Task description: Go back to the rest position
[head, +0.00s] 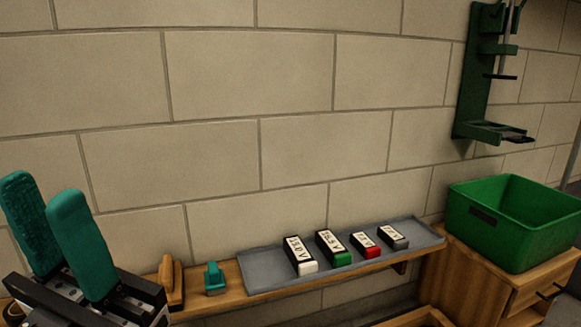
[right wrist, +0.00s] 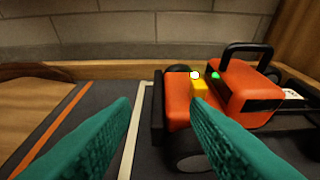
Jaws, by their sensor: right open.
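My left gripper (head: 45,192) stands at the lower left of the head view. Its two teal fingers point up, with a gap between them and nothing in it. My right gripper (right wrist: 160,103) shows only in the right wrist view, its teal fingers wide apart and empty. An orange-red racecar (right wrist: 240,92) with black wheels and a black handle is ahead of it, on the right of that view. The right finger overlaps the car's lower left part in the picture; I cannot tell whether they touch.
A wooden shelf (head: 222,303) along the block wall carries a grey tray (head: 268,281) with several labelled battery packs (head: 333,247). A green bin (head: 512,222) sits on a wooden cabinet (head: 470,275) at right. A green stand (head: 476,85) is on the wall. A dark mat (right wrist: 65,120) lies below my right gripper.

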